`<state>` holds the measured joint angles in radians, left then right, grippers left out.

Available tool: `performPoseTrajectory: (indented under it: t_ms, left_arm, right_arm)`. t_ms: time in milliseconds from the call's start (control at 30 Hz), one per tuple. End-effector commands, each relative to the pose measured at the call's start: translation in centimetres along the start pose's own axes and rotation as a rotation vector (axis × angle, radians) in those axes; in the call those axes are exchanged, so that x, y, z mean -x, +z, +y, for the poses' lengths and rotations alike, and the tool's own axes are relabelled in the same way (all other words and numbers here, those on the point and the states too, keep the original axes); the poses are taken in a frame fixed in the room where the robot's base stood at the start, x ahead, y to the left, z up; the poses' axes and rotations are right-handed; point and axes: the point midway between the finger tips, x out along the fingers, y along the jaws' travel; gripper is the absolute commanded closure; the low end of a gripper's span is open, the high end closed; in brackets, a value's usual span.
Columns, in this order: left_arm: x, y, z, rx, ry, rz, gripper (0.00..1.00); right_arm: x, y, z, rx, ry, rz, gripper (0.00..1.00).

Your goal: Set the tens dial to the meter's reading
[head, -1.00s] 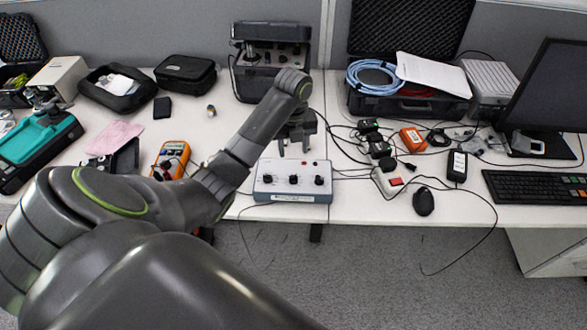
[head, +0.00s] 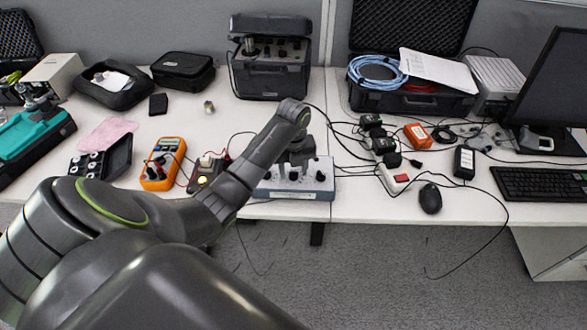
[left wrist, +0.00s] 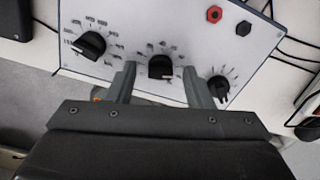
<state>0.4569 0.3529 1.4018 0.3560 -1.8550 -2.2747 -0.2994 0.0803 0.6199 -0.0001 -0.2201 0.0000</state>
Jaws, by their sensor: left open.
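The grey-white dial box (head: 262,190) stands at the table's front edge, with three black knobs on its face. The left wrist view shows the panel (left wrist: 180,18) close up, with a left knob (left wrist: 91,45), a middle knob (left wrist: 161,67) and a right knob (left wrist: 219,87). The middle knob has two-digit marks, so it looks like the tens dial. My left gripper (head: 295,168) is open over the box, its fingers (left wrist: 159,70) on either side of the middle knob; contact is unclear. The orange multimeter (head: 160,166) lies to the left; its reading is illegible. My right gripper is out of view.
A small device with a lit yellow spot (head: 203,181) sits between multimeter and box, partly behind my left arm. A black case (head: 270,80) stands behind. Cables, a power strip (head: 393,178) and a mouse (head: 430,198) lie to the right.

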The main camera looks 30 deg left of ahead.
Motion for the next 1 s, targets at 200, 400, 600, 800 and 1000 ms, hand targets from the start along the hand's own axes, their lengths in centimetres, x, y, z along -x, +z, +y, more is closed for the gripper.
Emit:
performPoseTrajectory:
  t_ms: [200, 400, 600, 800, 1000]
  left_arm:
    - [-0.2, 0.0, 0.0, 0.0, 0.0, 0.0, 0.53]
    - [-0.1, 0.0, 0.0, 0.0, 0.0, 0.0, 0.73]
    - [-0.1, 0.0, 0.0, 0.0, 0.0, 0.0, 0.98]
    - [0.0, 0.0, 0.0, 0.013, 0.0, 0.001, 0.98]
    - [0.3, 0.0, 0.0, 0.083, 0.0, 0.001, 0.98]
  right_arm:
    - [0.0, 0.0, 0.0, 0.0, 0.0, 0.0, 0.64]
    - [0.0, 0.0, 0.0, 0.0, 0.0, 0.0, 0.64]
    - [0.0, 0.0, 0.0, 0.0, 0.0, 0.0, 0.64]
    - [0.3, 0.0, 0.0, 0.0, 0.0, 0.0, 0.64]
    - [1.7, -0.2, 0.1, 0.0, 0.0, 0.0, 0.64]
